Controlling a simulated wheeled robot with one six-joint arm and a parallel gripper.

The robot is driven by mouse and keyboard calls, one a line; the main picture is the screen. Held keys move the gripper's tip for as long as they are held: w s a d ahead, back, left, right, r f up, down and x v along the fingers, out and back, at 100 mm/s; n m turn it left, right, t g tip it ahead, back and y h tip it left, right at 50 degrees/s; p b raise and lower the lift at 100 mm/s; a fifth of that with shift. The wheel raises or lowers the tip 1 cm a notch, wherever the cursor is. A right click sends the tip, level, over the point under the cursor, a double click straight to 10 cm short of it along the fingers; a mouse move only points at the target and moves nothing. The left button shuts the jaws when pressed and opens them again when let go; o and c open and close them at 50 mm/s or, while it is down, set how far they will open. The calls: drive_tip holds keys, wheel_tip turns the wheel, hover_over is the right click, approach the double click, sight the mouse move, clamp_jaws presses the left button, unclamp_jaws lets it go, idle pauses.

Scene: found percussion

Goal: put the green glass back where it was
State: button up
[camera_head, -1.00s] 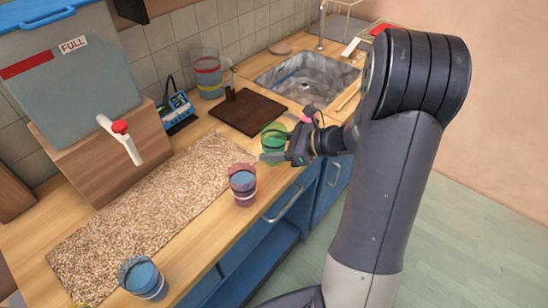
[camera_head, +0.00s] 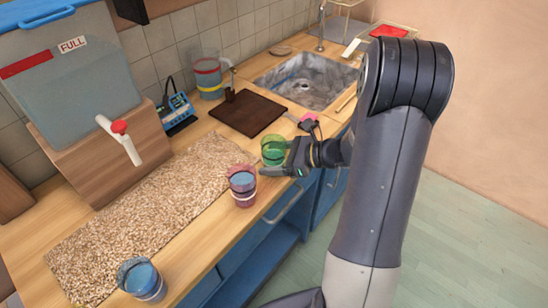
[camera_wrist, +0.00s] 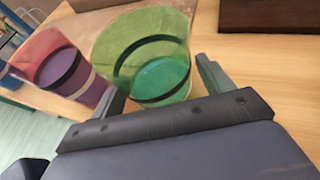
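The green glass (camera_head: 274,151), clear green with a dark band and liquid inside, is upright at the counter's front edge, right of the purple-pink glass (camera_head: 242,186). It also shows in the wrist view (camera_wrist: 165,75), between my fingers. My gripper (camera_head: 283,168) is low at the front right of the green glass. In the wrist view my gripper (camera_wrist: 160,85) has its fingers spread. The left finger overlaps the glass's edge, and a narrow gap shows at the right finger. The glass appears to stand on the wood; its base is partly hidden.
A blue-liquid glass (camera_head: 142,279) stands at the near left by a speckled mat (camera_head: 140,220). A dark brown board (camera_head: 246,112) lies behind the green glass. The sink (camera_head: 305,80), a jug (camera_head: 208,78) and a tapped tank (camera_head: 65,90) are farther back.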

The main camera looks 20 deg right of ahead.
drive_tip(key=shift+r, duration=0.1)
drive_tip(key=shift+r, duration=0.15)
drive_tip(key=v, duration=1.2)
drive_tip(key=x, duration=1.2)
drive_tip(key=shift+r, duration=0.65)
drive_tip(key=shift+f, duration=0.1)
